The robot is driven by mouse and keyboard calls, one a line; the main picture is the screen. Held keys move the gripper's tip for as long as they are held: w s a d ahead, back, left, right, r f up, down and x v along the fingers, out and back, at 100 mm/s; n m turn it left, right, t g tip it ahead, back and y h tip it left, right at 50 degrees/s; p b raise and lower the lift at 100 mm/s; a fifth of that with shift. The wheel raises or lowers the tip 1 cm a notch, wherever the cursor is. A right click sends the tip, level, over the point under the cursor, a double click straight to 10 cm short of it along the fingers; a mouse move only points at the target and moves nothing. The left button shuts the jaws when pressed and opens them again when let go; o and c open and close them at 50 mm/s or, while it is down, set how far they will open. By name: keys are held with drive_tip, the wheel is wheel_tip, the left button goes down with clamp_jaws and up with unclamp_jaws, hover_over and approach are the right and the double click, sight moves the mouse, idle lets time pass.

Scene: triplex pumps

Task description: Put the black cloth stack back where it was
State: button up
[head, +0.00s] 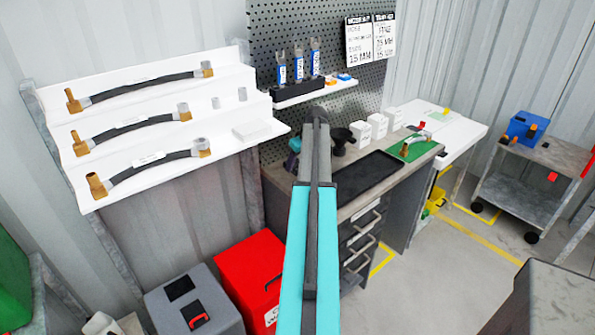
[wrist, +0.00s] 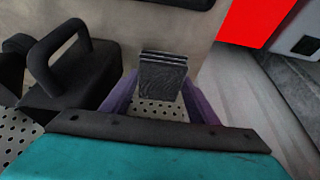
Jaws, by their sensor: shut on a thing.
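The black cloth stack (wrist: 163,76) shows in the wrist view as a small pile of dark, thin layers. My gripper (wrist: 161,88) has its purple fingers on both sides of the stack and is shut on it. The stack is over or on the beige workbench top (wrist: 210,62); I cannot tell whether it touches. In the head view my gripper (head: 294,147) is low over the back left end of the bench, partly behind my arm. The stack cannot be made out there.
A black handled object (wrist: 75,70) stands close beside my gripper, and the pegboard (wrist: 20,135) is right behind it. A black tray (head: 368,172) lies on the bench. White boxes (head: 377,125) stand at the back. A red bin (head: 250,270) is on the floor.

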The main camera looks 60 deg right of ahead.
drive_tip(key=shift+f, duration=0.1)
drive_tip(key=shift+f+p, duration=0.75)
drive_tip(key=shift+f, duration=0.9)
drive_tip(key=shift+f, duration=0.2)
drive_tip(key=o, duration=1)
drive_tip(key=shift+r, duration=0.25)
drive_tip(key=shift+b+v, duration=1.3)
drive_tip(key=shift+v, duration=4.7)
